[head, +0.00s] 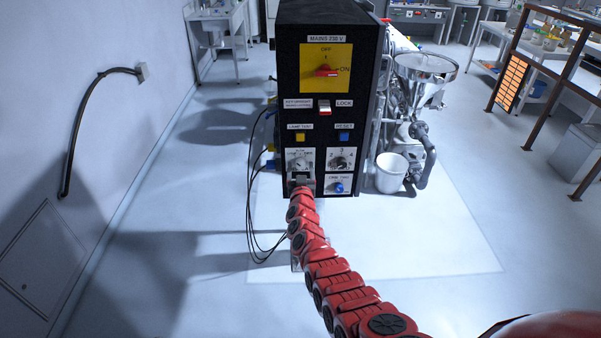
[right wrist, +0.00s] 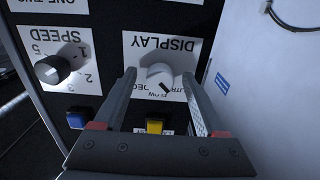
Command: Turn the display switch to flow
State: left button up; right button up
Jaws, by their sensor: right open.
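The display switch is a pale round knob (right wrist: 158,73) on a white plate marked DISPLAY, which shows upside down in the right wrist view. A dark mark on the knob points toward the lower right there. The small position words are partly hidden and hard to read. In the head view the switch plate (head: 298,155) is at the lower left of the black panel (head: 325,112). My right gripper (head: 301,180) is at this plate and hides its lower part. In the wrist view its open fingers stand either side of the knob, with gaps visible. My left gripper is out of view.
A dark speed knob (right wrist: 52,70) is beside the display plate. A yellow button (head: 299,137) and a blue button (head: 344,137) sit above the plates. A red mains switch (head: 327,71) is higher up. A white bucket (head: 390,172) stands right of the panel.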

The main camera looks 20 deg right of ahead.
jog(key=shift+c, duration=0.2)
grip_shut()
dwell(0.3)
jog(key=shift+m, duration=0.4)
jog(key=m+b, duration=0.1)
jog(key=m, duration=0.2)
jog(key=shift+w+r+m, duration=0.1)
jog(key=shift+m, duration=0.3)
jog(key=shift+m+b, duration=0.4)
jog(key=shift+m, duration=1.6)
